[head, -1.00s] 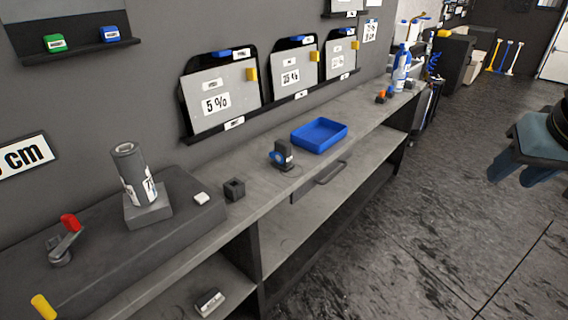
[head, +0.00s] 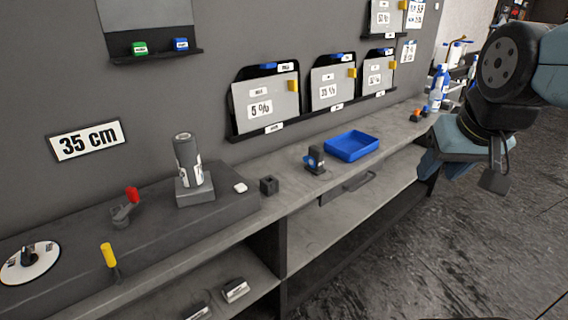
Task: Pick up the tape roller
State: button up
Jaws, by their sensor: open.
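A small dark upright item with a blue round part (head: 315,159), which looks like the tape roller, stands on the grey workbench just left of a blue tray. It is upright and nothing touches it from above. My gripper (head: 442,168) is at the right, in front of the bench's far end and well to the right of the tape roller. It is open, with no object visible in it. Its fingers are partly hidden by my own wrist.
The blue tray (head: 351,146) is close beside the tape roller. A small dark block (head: 269,185) and a grey cylinder on a stand (head: 188,160) are to the left. Spray bottles (head: 439,88) stand at the far end. Sheet holders (head: 270,105) line the wall behind.

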aim_at(314, 159)
jog(key=u, duration=0.65)
jog(key=i, duration=0.85)
jog(key=u, duration=0.1)
